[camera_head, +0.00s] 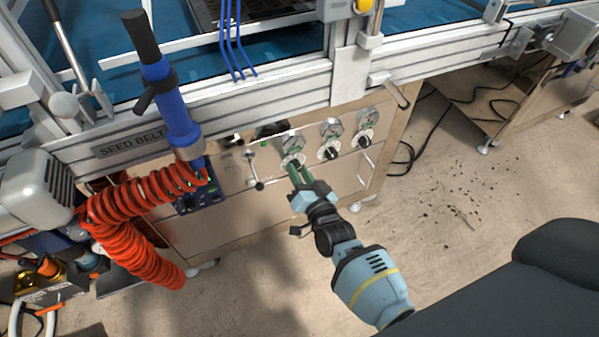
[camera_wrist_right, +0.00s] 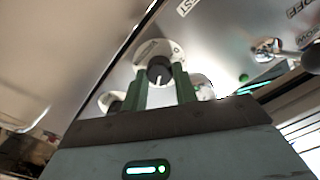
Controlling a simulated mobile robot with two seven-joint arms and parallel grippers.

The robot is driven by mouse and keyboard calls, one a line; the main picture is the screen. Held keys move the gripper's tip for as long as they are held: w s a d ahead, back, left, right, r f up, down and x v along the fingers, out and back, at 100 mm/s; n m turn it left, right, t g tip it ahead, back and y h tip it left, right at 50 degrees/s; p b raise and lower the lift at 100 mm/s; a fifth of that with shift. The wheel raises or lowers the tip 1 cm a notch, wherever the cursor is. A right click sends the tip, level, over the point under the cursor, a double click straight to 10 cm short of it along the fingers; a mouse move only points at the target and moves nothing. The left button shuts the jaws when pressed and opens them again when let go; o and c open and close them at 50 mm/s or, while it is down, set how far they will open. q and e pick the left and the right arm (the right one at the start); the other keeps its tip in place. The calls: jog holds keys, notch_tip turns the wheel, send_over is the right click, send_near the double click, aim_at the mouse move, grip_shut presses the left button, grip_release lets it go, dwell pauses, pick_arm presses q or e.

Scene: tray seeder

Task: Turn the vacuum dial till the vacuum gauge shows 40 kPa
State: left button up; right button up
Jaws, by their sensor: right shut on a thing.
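Three round gauges, each with a dial below it, sit in a row on the metal panel under the rail. My right gripper (camera_head: 298,175) has its green fingers at the leftmost dial (camera_head: 294,163), below the leftmost gauge (camera_head: 292,143). In the right wrist view the fingers stand on both sides of the dark knob of this dial (camera_wrist_right: 159,70), shut on it. A white line marks the knob, and a pale scale plate surrounds it. The gauge's needle and reading are too small to tell, and I cannot read which dial is labelled vacuum. My left gripper is not in view.
The other dials (camera_head: 328,153) (camera_head: 365,140) are close to the right. A lever (camera_head: 255,170) stands left of the gripper. A red coiled hose (camera_head: 135,205) and blue tool (camera_head: 172,105) hang further left.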

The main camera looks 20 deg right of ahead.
jog(key=shift+f, duration=0.1)
jog(key=o, duration=1)
jog(key=shift+c, duration=0.2)
jog(key=s+p, duration=0.2)
jog(key=s, duration=0.6)
jog(key=shift+d, duration=0.15)
